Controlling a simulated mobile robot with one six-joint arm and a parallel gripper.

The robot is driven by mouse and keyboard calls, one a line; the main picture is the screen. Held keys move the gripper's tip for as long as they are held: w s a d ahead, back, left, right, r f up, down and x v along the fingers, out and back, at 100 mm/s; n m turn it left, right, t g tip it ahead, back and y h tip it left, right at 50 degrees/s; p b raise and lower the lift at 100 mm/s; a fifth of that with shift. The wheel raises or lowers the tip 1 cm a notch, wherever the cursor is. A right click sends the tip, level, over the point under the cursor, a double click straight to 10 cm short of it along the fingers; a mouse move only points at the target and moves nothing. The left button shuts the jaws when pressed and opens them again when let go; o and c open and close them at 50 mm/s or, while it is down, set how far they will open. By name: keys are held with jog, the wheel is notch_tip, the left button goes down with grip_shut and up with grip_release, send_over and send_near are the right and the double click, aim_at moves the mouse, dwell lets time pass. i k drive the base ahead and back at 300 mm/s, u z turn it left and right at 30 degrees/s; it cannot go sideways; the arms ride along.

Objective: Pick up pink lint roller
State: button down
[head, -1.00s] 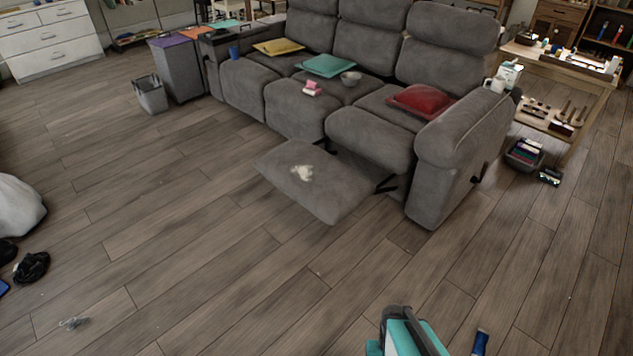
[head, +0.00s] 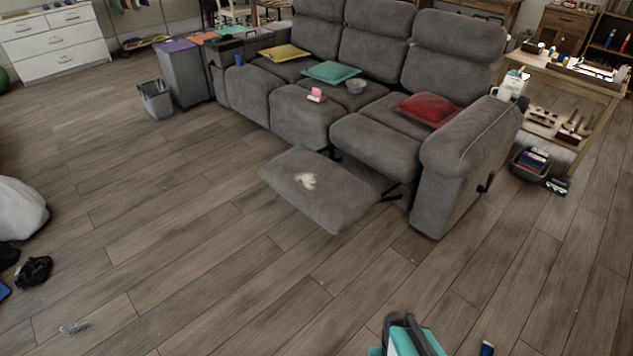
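A small pink object (head: 316,93) with a whitish part sits on the middle seat of the grey sofa (head: 300,119). It looks like the pink lint roller, but it is too small to make out in detail. It lies in front of the teal cushion. My gripper is not in view.
The sofa's footrest (head: 330,210) is extended, with a pale fluffy patch (head: 306,181) on it. A teal-and-grey object (head: 420,343) stands at bottom. Floor left of the footrest is clear.

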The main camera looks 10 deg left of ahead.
aim_at(315, 95)
jog(key=z, duration=0.25)
jog(key=i, duration=0.85)
jog(key=u, duration=0.25)
